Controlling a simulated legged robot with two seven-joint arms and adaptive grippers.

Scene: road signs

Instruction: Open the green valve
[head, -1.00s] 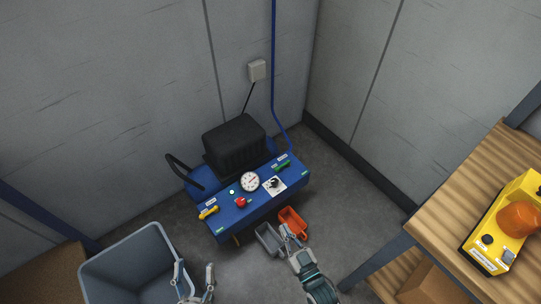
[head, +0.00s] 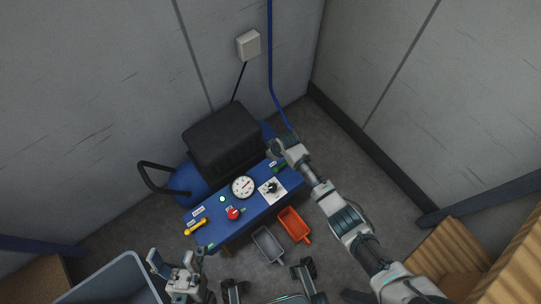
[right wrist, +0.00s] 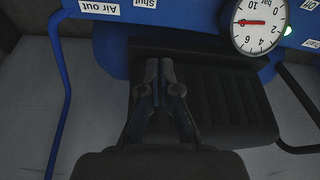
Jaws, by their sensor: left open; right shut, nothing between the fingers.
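The green valve (head: 280,168) is a small green handle at the right end of the blue compressor panel (head: 258,205). It is partly covered by my right gripper (head: 280,150) in the head view. That gripper is shut and empty, over the panel's right end, close to the valve; I cannot tell whether they touch. In the right wrist view its closed fingers (right wrist: 158,68) point toward the panel edge with "Air out" and "Shut" labels; the green valve does not show there. My left gripper (head: 176,268) is open and empty, low in the head view, left of the panel.
The panel also carries a gauge (head: 243,187), a red button (head: 233,213), a black knob (head: 270,187) and a yellow handle (head: 195,228). A grey bin (head: 268,244) and an orange bin (head: 294,225) sit in front. A large grey-blue bin (head: 110,280) stands lower left.

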